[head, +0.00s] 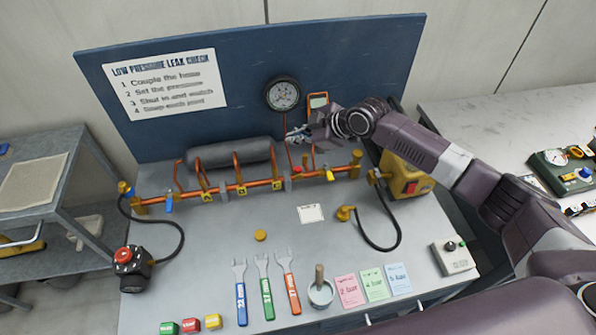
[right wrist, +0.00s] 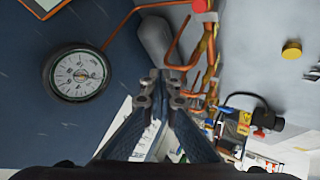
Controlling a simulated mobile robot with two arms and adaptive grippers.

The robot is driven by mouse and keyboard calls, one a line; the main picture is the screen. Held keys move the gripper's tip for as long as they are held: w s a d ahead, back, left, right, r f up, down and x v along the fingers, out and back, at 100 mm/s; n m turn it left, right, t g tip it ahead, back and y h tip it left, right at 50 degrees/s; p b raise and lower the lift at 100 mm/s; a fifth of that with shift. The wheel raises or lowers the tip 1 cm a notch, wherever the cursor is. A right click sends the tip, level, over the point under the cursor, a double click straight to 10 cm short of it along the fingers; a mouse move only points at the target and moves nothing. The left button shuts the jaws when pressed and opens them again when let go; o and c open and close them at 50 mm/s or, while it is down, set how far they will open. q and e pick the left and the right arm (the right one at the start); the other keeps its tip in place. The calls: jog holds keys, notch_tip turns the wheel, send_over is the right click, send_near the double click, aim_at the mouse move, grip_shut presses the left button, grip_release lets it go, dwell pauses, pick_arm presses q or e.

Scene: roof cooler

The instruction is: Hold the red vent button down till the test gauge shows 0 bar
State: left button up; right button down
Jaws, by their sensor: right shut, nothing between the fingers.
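A small red button (head: 297,170) sits on the copper pipe run in front of the blue board. A red cap, seemingly the same one, shows at the top edge of the right wrist view (right wrist: 200,5). The round test gauge (head: 283,94) hangs on the board; it also shows in the right wrist view (right wrist: 78,75), its reading too small to tell. My right gripper (head: 298,134) is shut and empty, in front of the board, below the gauge and above the red button, apart from it. Its fingertips show in the right wrist view (right wrist: 165,88). My left gripper is out of view.
A grey cylinder (head: 230,154) lies behind the pipes. A yellow box (head: 403,178) stands right of them. A black box with a red top (head: 125,257) is at the bench's left. Spanners, a pot and coloured cards lie along the front. The bench middle is mostly clear.

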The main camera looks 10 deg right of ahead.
aim_at(296, 168)
jog(key=shift+s+d+f+n, duration=0.2)
jog(key=shift+d+n, duration=0.15)
jog(key=shift+n, duration=0.3)
jog(key=shift+s+d+f+n, duration=0.2)
jog(key=shift+d+n, duration=0.15)
jog(key=shift+n, duration=0.3)
jog(key=shift+f+b, duration=0.15)
jog(key=shift+b, duration=0.15)
notch_tip(296, 168, down, 8)
jog(key=b, duration=0.6)
jog(key=shift+f, duration=0.25)
jog(key=shift+f+b, duration=0.1)
jog(key=shift+b, duration=0.25)
jog(key=shift+f, duration=0.35)
jog(key=shift+f+b, duration=0.25)
jog(key=shift+b, duration=0.2)
jog(key=shift+s+f+b, duration=0.15)
jog(key=shift+f+b, duration=0.15)
jog(key=shift+f, duration=0.2)
dwell(3.5)
